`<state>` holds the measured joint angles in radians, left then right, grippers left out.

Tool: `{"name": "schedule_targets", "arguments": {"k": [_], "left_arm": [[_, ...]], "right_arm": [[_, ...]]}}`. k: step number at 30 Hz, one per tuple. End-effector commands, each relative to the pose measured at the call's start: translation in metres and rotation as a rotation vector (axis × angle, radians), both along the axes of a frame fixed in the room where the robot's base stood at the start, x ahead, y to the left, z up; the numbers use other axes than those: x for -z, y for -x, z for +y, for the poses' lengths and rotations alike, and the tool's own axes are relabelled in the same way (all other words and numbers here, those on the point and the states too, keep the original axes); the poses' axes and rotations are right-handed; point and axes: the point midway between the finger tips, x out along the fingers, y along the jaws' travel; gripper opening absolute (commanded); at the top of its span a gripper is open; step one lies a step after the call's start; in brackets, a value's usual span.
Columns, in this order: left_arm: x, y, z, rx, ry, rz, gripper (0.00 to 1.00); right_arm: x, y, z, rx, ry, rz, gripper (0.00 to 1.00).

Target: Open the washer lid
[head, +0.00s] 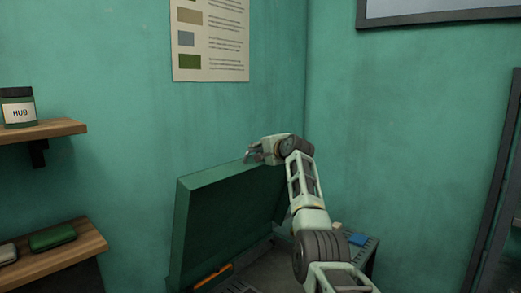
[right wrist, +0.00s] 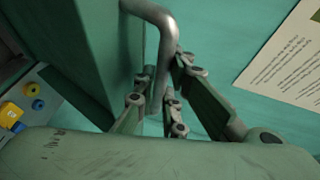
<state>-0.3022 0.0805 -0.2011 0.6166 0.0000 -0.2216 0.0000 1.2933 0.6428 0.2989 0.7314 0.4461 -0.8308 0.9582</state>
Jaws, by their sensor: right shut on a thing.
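The green washer lid (head: 225,215) stands raised, close to upright, below the poster. Its edge and broad face also fill the upper left of the right wrist view (right wrist: 75,60). A grey metal bar handle (right wrist: 158,25) is on the lid. My right gripper (head: 252,157) is at the lid's top edge. In the right wrist view its fingers (right wrist: 158,95) lie on either side of the handle and are shut on it. The washer's body below is mostly hidden by the lid and my right arm. My left gripper is not in view.
An orange item (head: 212,277) shows at the lid's foot. A blue item (head: 358,239) lies on a grey surface behind my arm. Wooden shelves (head: 60,258) with a jar (head: 18,110) are at left. Green walls stand close behind the lid.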

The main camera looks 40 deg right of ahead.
Motion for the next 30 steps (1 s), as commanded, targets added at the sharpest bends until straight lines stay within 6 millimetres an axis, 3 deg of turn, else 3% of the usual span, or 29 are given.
{"name": "schedule_targets", "arguments": {"k": [5, 6, 12, 23, 30], "left_arm": [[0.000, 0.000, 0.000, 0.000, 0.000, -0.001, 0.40], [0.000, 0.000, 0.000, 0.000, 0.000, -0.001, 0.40], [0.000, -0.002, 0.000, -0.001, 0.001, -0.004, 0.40], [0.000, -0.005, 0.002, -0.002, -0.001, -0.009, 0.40], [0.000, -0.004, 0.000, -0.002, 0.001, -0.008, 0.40]], "right_arm": [[0.005, -0.002, 0.003, -0.006, -0.007, 0.007, 0.00], [0.005, -0.002, 0.003, -0.006, -0.007, 0.007, 0.11], [0.003, -0.001, 0.002, -0.005, -0.005, 0.004, 0.29], [0.001, 0.000, 0.001, -0.003, -0.002, 0.001, 0.29], [-0.002, 0.013, 0.005, -0.002, 0.000, 0.000, 0.29]]}}
